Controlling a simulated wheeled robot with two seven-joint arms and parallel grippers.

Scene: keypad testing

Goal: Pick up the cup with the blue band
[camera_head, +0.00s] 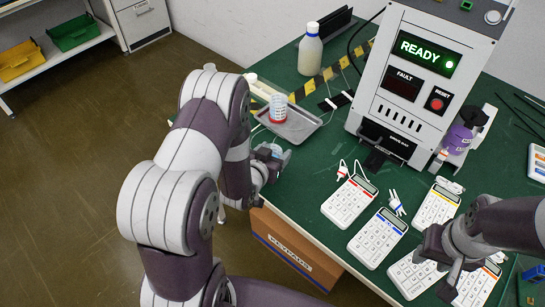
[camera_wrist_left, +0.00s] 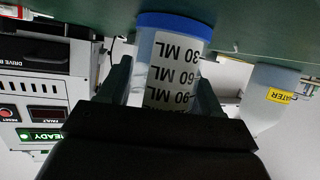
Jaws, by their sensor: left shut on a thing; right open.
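The cup with the blue band (camera_wrist_left: 172,60) is clear with a white scale marked in ML, and it shows upside down in the left wrist view. My left gripper (camera_wrist_left: 165,95) is shut on it, one finger on each side. In the head view the left gripper (camera_head: 272,154) is at the table's left edge, and the cup is mostly hidden by it. I cannot tell whether the cup touches the table. My right gripper (camera_head: 446,262) is open and empty above the keypads at the lower right.
A red-banded cup (camera_head: 278,108) stands on a grey tray (camera_head: 301,122) just behind the left gripper. Several keypads (camera_head: 350,203) lie on the green table. The test machine (camera_head: 408,100) reads READY.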

